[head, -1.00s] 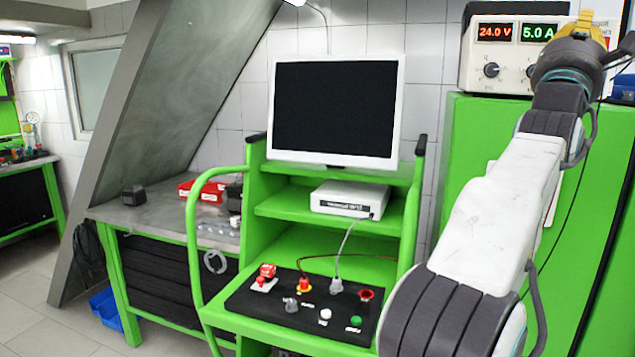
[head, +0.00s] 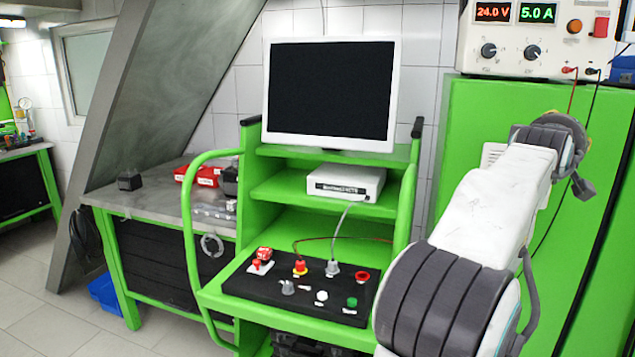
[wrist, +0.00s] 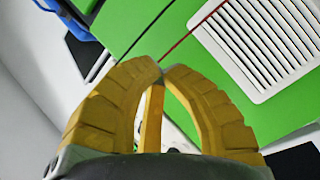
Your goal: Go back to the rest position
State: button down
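My arm reaches up the right side of the head view, and its wrist is in front of the green cabinet (head: 480,130). My gripper (wrist: 162,68) has two yellow curved fingers. In the wrist view their tips meet, and nothing is visible between them. In the head view the fingers are mostly hidden behind the wrist. The gripper points toward a green surface (wrist: 140,25) with a white slatted vent (wrist: 265,45); I cannot tell how far off it is.
A power supply (head: 530,65) reading 24.0 V and 5.0 A stands on the cabinet, with red and black leads hanging near my wrist. Left of my arm stand a monitor (head: 330,95), a white box (head: 346,184) and a black control panel (head: 300,290). A metal workbench (head: 150,200) is further left.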

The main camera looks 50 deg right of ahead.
notch_tip(320, 180, down, 12)
jog(key=a+m+y, duration=0.1)
jog(key=m+y, duration=0.3)
jog(key=w+a+f+m+t+y, duration=0.15)
jog(key=w+a+f+y, duration=0.25)
jog(key=a+f, duration=0.55)
jog(key=w+a+f+m+y, duration=0.3)
jog(key=w+a+f+y, duration=0.1)
jog(key=a+f, duration=0.55)
jog(key=w+a+f+n+t+y, duration=0.1)
jog(key=w+a+n, duration=0.3)
jog(key=a, duration=0.9)
jog(key=w+a+f+n+t+y, duration=0.1)
jog(key=a+n, duration=0.5)
jog(key=a, duration=0.6)
jog(key=w+a+f+n+t+y, duration=0.1)
jog(key=w+a+f+n+y, duration=0.2)
jog(key=w+a, duration=0.4)
jog(key=shift+w+a+f+n+y, duration=0.4)
jog(key=shift+a+n, duration=0.85)
jog(key=shift+a, duration=2.05)
jog(key=shift+s+f, duration=0.15)
jog(key=shift+s, duration=0.05)
